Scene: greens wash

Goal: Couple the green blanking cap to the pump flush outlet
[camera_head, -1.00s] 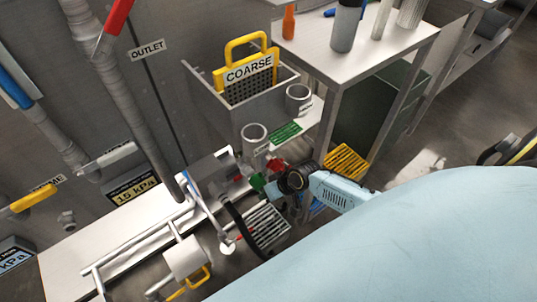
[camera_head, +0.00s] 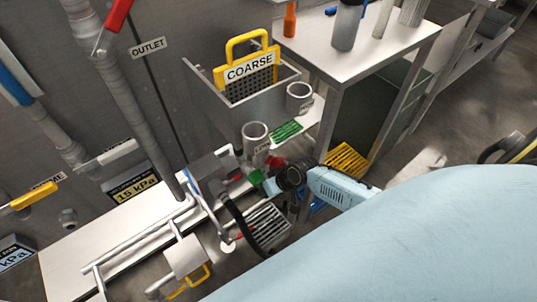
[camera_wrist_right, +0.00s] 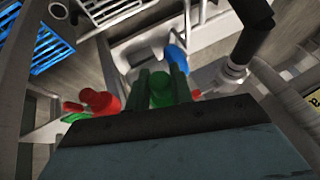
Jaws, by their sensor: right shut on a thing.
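My right gripper (camera_head: 272,185) is beside the grey pump assembly (camera_head: 211,170) at the lower middle of the head view. It is shut on the green blanking cap, which shows between the fingers in the right wrist view (camera_wrist_right: 160,88). In the wrist view a blue piece (camera_wrist_right: 176,58) lies just beyond the cap, on pale metal fittings. I cannot tell which fitting is the flush outlet, and no contact between it and the cap is visible. My left gripper is not in view.
A red fitting (camera_wrist_right: 98,103) is left of the fingers. A black hose (camera_head: 236,222) curves beside the pump. A grey cup (camera_head: 255,139), the COARSE basket (camera_head: 249,86) and a table (camera_head: 375,45) stand behind. My pale blue arm covers the lower right.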

